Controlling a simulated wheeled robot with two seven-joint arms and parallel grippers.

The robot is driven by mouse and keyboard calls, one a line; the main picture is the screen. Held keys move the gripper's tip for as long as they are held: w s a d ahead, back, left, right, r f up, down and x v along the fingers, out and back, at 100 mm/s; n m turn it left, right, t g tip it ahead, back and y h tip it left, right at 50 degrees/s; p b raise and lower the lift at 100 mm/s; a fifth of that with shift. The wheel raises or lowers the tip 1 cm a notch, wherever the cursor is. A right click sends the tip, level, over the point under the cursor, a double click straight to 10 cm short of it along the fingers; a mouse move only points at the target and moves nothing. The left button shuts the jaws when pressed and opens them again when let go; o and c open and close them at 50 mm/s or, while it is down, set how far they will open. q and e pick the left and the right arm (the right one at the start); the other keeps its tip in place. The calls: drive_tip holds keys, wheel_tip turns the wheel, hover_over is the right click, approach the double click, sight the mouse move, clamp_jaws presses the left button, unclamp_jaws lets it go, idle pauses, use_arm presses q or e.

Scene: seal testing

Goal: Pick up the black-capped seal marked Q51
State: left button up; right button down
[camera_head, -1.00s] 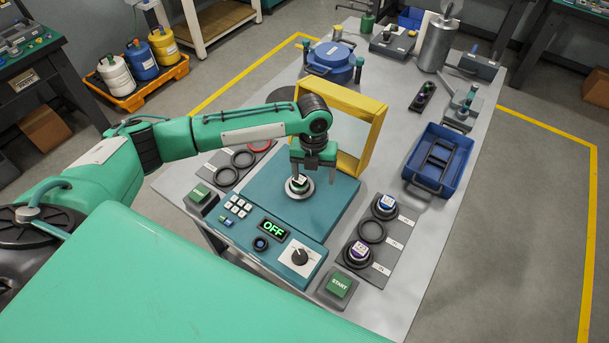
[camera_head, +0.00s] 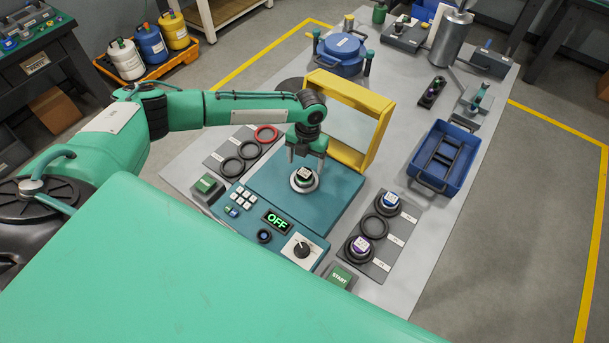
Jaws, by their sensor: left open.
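A black-capped seal (camera_head: 304,175) with a white label sits in the round metal seat on the teal testing machine (camera_head: 262,178). Its label is too small to read for certain. My left gripper (camera_head: 306,158) is open, with its fingers pointing down just above and behind this seal, apart from it. Two more seals stand on the right-hand grey rack: a blue-marked one (camera_head: 390,202) and a purple-marked one (camera_head: 361,246). My right gripper is not in view.
A yellow-framed guard (camera_head: 373,140) stands upright right behind the gripper. The left rack (camera_head: 212,160) has empty rings, one red. A blue bin (camera_head: 462,188) lies to the right. The machine's display (camera_head: 276,222) reads OFF. Green START buttons (camera_head: 206,184) flank the machine.

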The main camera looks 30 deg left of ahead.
sight(304, 172)
use_arm(q)
drive_tip(key=shift+s+f+p, duration=0.2)
drive_tip(key=shift+f+p, duration=0.05)
drive_tip(key=shift+p, duration=0.1)
drive_tip(key=f+p, duration=0.2)
drive_tip(key=f, duration=0.1)
drive_tip(key=shift+s+d+f, duration=0.1)
drive_tip(key=shift+s+d, duration=0.05)
drive_tip(key=shift+s, duration=0.2)
drive_tip(key=shift+f, duration=0.65)
drive_tip(key=c, duration=1.2)
drive_tip(key=shift+c, duration=1)
drive_tip(key=shift+r, duration=0.15)
